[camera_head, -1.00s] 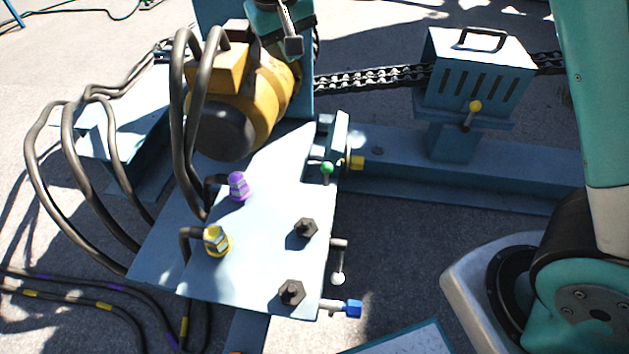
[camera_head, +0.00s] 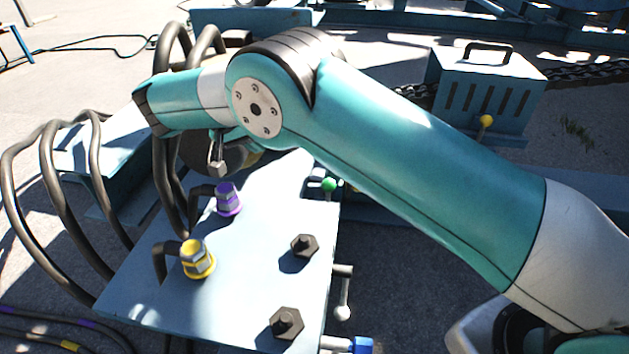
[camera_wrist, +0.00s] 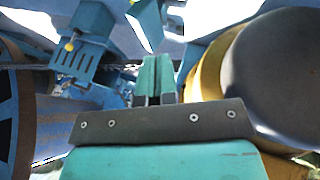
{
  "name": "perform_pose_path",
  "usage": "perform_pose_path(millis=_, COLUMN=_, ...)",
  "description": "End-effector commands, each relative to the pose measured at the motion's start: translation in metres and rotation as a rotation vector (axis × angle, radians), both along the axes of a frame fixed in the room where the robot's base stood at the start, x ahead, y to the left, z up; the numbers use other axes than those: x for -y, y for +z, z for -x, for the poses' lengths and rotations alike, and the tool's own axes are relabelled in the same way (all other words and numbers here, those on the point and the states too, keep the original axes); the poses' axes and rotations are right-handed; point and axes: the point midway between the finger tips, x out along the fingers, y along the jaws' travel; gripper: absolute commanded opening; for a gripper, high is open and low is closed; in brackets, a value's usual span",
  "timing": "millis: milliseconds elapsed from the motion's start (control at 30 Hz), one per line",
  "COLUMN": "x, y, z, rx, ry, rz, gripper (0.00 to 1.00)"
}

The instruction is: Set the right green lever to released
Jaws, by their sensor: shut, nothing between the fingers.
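A small lever with a green ball knob (camera_head: 329,184) stands at the far right edge of the light blue plate (camera_head: 250,270) in the head view. It is the only green knob I see, and my arm passes just above it in the picture. The lever's setting is too small to tell. My gripper (camera_wrist: 155,80) shows in the wrist view with its teal fingers shut together and empty. The yellow motor (camera_wrist: 212,65) with its dark round end is right of the fingers. The green knob does not show in the wrist view. In the head view my arm hides the fingers.
A purple plug (camera_head: 229,199) and a yellow plug (camera_head: 197,259) with thick hoses stand on the plate, beside two dark bolts. A white-knobbed lever (camera_head: 342,312) is at its right edge. A slotted box (camera_head: 485,90) has a yellow-knobbed lever (camera_head: 486,121).

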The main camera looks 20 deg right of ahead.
Motion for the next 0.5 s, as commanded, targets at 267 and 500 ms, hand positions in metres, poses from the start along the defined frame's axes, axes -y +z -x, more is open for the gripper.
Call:
perform_pose_path(millis=267, x=0.014, y=-0.025, z=-0.005, rx=-0.002, ry=-0.002, rz=0.002, gripper=0.00)
perform_pose_path(millis=500, x=0.040, y=-0.068, z=-0.017, rx=-0.003, ry=0.000, rz=0.002, gripper=0.00)
